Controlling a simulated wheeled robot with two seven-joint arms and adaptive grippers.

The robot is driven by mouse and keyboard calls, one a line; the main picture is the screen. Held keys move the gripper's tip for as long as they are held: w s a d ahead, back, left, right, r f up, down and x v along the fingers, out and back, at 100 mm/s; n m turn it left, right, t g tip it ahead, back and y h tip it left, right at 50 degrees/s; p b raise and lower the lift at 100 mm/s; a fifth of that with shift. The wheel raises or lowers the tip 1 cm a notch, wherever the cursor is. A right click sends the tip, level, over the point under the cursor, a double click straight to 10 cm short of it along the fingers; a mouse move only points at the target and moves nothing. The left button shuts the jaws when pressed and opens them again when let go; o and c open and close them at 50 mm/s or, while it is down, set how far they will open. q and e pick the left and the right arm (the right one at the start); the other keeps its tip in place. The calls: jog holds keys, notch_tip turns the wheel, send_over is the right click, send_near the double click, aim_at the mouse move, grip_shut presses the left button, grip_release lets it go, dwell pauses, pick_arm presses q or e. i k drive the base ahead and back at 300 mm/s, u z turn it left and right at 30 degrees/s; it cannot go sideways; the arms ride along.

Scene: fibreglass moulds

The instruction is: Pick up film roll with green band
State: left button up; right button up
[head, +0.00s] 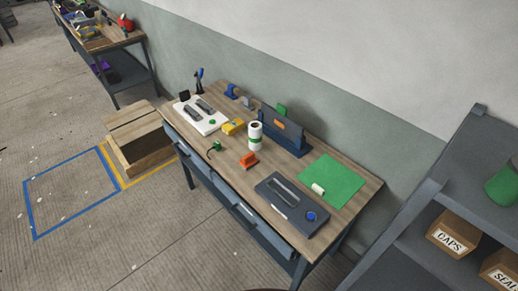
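The film roll with green band (255,136) stands upright on the wooden workbench (232,97). Neither of my grippers shows in the head view.
An orange object (249,160) and a yellow one (233,127) lie near the roll. A dark tray (290,217) and green mat (343,182) cover the bench's right end. A grey shelf (407,227) stands right; a wooden crate (144,165) sits on the floor left.

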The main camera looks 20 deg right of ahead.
aim_at(255, 127)
jog(key=u, duration=0.7)
jog(key=i, duration=1.05)
jog(key=u, duration=0.05)
